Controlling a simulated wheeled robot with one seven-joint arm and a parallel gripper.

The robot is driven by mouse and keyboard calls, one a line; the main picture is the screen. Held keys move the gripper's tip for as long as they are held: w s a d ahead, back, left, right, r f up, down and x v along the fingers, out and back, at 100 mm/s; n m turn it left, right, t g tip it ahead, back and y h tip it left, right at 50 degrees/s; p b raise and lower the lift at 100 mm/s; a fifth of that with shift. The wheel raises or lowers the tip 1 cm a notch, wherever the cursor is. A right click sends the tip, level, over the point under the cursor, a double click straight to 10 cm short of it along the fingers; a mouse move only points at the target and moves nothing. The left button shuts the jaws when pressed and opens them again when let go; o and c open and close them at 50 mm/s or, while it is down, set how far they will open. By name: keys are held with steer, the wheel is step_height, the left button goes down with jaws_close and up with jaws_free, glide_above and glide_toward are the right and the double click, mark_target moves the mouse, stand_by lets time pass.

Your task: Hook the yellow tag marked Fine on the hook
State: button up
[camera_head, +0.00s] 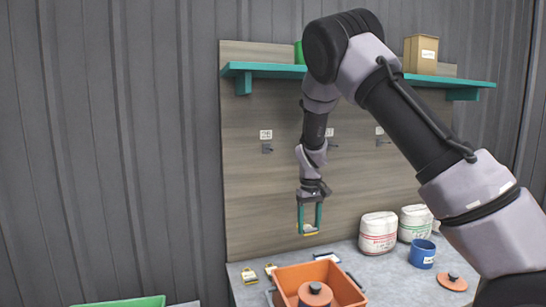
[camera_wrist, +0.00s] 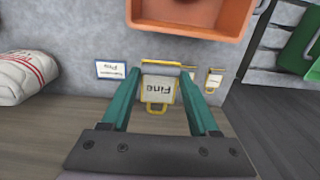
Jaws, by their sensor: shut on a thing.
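My gripper (camera_head: 309,232) hangs in front of the wooden back panel, above the bench, with its teal fingers pointing down. It is shut on the yellow tag marked Fine (camera_wrist: 158,88), which sits between the fingertips in the wrist view, its lettering upside down there. In the head view only a thin yellow edge of it shows. Three hooks are on the panel above the gripper: left (camera_head: 267,149), middle (camera_head: 332,145) and right (camera_head: 382,141), each below a small white label too small to read. The tag is apart from all three hooks.
An orange crate (camera_head: 281,279) stands on the bench below. Other tags, one blue-edged (camera_wrist: 118,71), lie beside it. Two white sacks (camera_head: 377,235), a blue mug (camera_head: 422,254) and an orange lid (camera_head: 452,282) are at right. A teal shelf (camera_head: 270,69) runs above the hooks.

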mark_target(305, 225)
steer(key=shift+w+f+t, duration=0.25)
steer(key=shift+w+t, duration=0.05)
steer(key=shift+w, duration=0.1)
steer(key=t, duration=0.1)
steer(key=w, duration=0.1)
steer(key=w+t+y, duration=0.1)
steer(key=shift+w+a+f+m+t, duration=0.25)
steer(key=shift+a+m+t, duration=0.05)
steer(key=shift+w+a+r+t+y, duration=0.1)
steer(key=shift+w+a+t+y, duration=0.15)
steer(key=shift+t, duration=0.35)
steer(key=a+r+t, duration=0.1)
steer(key=t, duration=0.1)
steer(key=w+a+r+t+y, duration=0.1)
steer(key=r+t, duration=0.1)
steer(key=shift+w+a+m, duration=0.1)
steer(key=shift+m, duration=0.2)
steer(key=s+a+r+n+t+y, duration=0.1)
steer(key=s+a+r+t+y, duration=0.2)
steer(key=r, duration=0.4)
steer(key=s+a+r+t+y, duration=0.25)
steer(key=r+t, duration=0.25)
steer(key=r, duration=0.3)
steer(key=w+a+f+h, duration=0.1)
steer(key=w+a, duration=0.2)
steer(key=w, duration=0.6)
steer(key=shift+w+a, duration=0.4)
